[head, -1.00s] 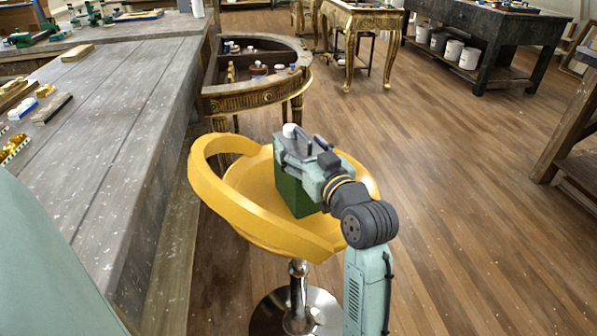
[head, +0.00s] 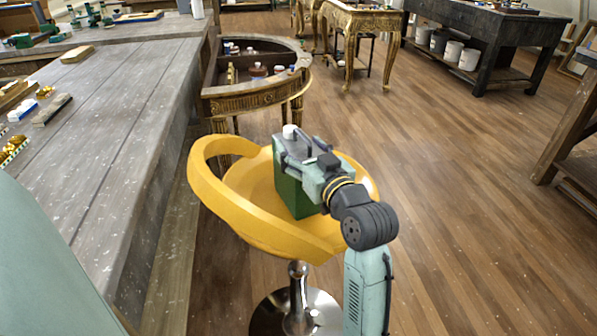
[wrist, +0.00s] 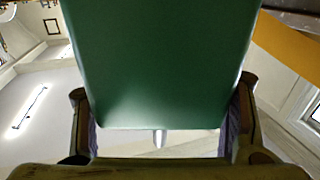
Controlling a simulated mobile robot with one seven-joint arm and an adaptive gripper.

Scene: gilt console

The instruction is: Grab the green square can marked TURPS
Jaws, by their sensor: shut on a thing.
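The green square can (head: 291,194) stands upright in the head view, on or just above the seat of the yellow stool (head: 262,236). Its white cap (head: 289,130) shows at the top; no TURPS marking is visible from here. My gripper (head: 296,160) is at the upper part of the can, shut on it. In the wrist view the green can (wrist: 155,65) fills the middle between the two fingers of my gripper (wrist: 160,130). Whether the can's base touches the seat is hard to tell.
The stool's raised yellow back rim curves around the can's left side. A grey workbench (head: 110,130) with tools runs along the left. A gilt half-round console (head: 262,95) with small jars stands behind the stool. Wooden floor (head: 470,220) lies open to the right.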

